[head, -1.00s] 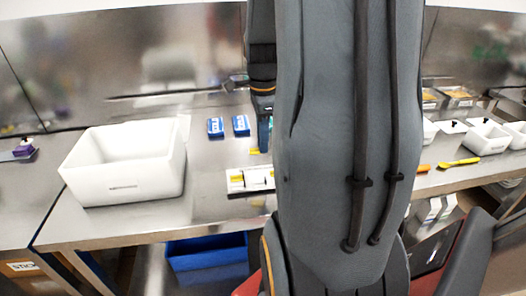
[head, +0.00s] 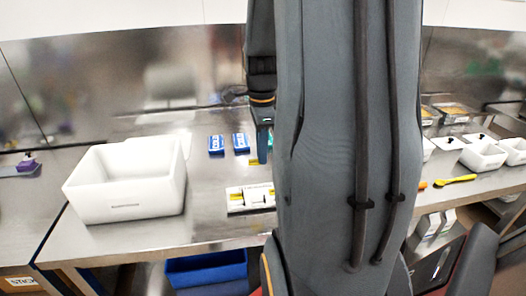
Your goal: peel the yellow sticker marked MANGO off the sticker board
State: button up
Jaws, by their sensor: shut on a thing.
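The sticker board (head: 235,209) is a small pale tray-like board on the steel table, left of my arm. Yellow and white patches show on it, and its right end is hidden behind my arm. My gripper (head: 263,160) points down above and behind the board, partly hidden by my arm. It is shut on a small yellow piece (head: 253,162), which shows at its fingertips, apart from the board. This looks like the yellow sticker; its MANGO lettering is too small to read.
A large white bin (head: 125,190) stands on the table at left. Two blue boxes (head: 216,145) lie behind the board. A blue crate (head: 206,270) is below the table. White tubs (head: 482,158) and a yellow spatula (head: 456,180) are at right. Bare table lies between bin and board.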

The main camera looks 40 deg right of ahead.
jog(key=shift+r+p, duration=1.5)
jog(key=shift+r, duration=0.2)
